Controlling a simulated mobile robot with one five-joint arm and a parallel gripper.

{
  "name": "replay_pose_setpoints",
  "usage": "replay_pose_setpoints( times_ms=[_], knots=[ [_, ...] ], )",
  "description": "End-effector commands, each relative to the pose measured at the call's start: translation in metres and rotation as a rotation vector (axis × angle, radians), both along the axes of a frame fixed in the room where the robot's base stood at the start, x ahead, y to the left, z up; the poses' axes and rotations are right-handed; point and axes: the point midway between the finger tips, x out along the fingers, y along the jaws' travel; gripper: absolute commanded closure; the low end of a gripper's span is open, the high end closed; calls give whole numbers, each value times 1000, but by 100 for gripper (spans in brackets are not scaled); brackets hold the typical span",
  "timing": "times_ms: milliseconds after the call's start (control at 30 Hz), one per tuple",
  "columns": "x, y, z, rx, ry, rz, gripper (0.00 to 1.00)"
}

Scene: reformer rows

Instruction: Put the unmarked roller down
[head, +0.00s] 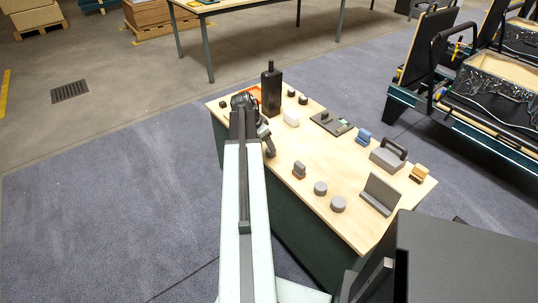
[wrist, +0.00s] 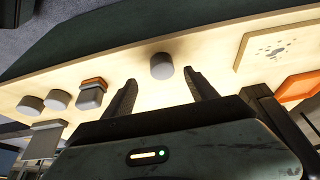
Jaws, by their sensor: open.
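A plain grey cylinder (wrist: 162,66), with no mark visible on it, stands upright on the pale tabletop in the wrist view. My gripper (wrist: 161,78) is open, with one finger on either side of the view and the cylinder just beyond and between the fingertips. I cannot tell whether they touch it. In the head view my arm hides this cylinder. Two more grey cylinders stand side by side farther along the table, one (head: 320,188) and the other (head: 338,204); they also show at the left of the wrist view.
A grey block with an orange band (head: 299,170) stands near those two cylinders. An orange tray (wrist: 301,87) and a board with dark spots (wrist: 262,58) lie right in the wrist view. A tall black bottle (head: 271,92) stands at the far end.

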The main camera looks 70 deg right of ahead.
Motion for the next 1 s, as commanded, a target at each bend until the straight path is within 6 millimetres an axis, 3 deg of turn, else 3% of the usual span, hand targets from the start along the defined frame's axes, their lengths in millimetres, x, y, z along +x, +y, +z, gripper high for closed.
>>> replay_pose_setpoints(
  times_ms=[33, 267, 500, 767, 1000],
  knots=[
    [-1, -2, -13, 0, 0, 0, 33],
    [-1, -6, -20, 1, -1, 2, 33],
    [-6, -20, -59, 1, 0, 4, 33],
    [-7, -21, -57, 1, 0, 5, 33],
    [-7, -21, -57, 1, 0, 5, 97]
  ],
)
